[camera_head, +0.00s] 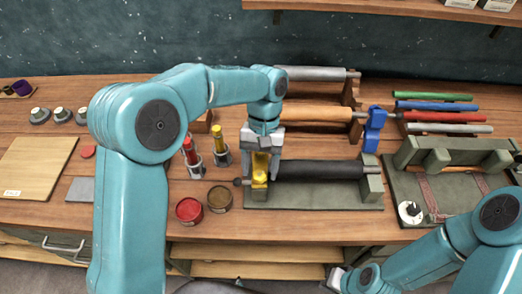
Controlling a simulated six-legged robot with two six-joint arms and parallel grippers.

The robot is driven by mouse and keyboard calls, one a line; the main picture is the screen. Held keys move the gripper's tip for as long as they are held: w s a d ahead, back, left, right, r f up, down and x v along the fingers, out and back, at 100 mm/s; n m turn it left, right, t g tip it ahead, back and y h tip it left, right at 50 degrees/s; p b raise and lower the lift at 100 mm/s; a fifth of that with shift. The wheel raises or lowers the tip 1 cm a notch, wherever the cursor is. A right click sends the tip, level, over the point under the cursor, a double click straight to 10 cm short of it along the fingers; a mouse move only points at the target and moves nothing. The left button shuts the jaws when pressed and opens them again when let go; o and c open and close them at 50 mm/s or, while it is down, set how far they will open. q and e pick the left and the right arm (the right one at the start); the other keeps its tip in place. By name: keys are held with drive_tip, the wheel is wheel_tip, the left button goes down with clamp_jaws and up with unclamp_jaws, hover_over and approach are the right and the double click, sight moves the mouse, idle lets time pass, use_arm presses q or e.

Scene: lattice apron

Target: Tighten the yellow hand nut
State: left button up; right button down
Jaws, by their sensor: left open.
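The yellow hand nut (260,176) sits at the left end of a dark roller (322,169) that lies on a green stand (325,197). My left gripper (261,153) points down right at the nut, with its fingers about the nut's upper part. It is open; whether the fingers touch the nut is hard to tell. My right gripper (338,279) is low at the bottom edge, in front of the bench, and only partly visible.
A red tin (189,210) and a brown tin (220,198) stand left of the stand. Handled tools in metal cups (221,155) stand behind them. An orange roller (312,113) and a blue clamp (374,128) are behind. A green frame (455,158) stands at right.

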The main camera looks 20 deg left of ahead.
use_arm(q)
drive_tip(key=p+v, duration=0.2)
drive_tip(key=v, duration=1.4)
drive_tip(key=shift+s, duration=0.2)
